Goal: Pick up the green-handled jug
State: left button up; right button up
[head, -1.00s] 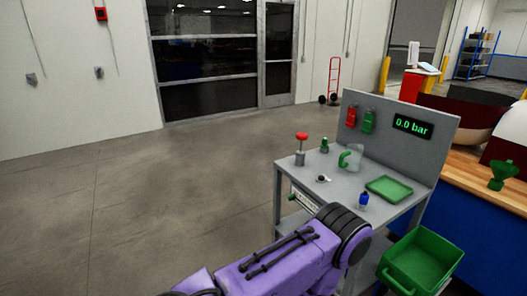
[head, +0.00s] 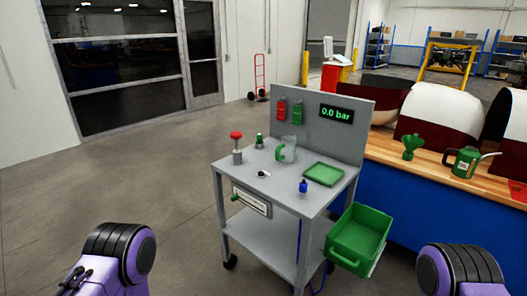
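The green-handled jug (head: 289,149) stands upright on the top of a grey cart (head: 238,175). It is clear and its green handle is on its left side. My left arm's purple and black link shows at the bottom left and my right arm's at the bottom right.
Around the jug are a red-topped device (head: 237,148), a small green-topped item (head: 259,141), a green tray (head: 323,174) and a blue bottle (head: 303,187). A green bin (head: 358,238) hangs at the cart's right. Floor at left is clear.

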aim_at(288, 147)
jog(key=u, duration=0.05)
jog(key=k, duration=0.5)
jog(key=u, duration=1)
jog(key=i, duration=5.15)
jog(key=z, duration=3.75)
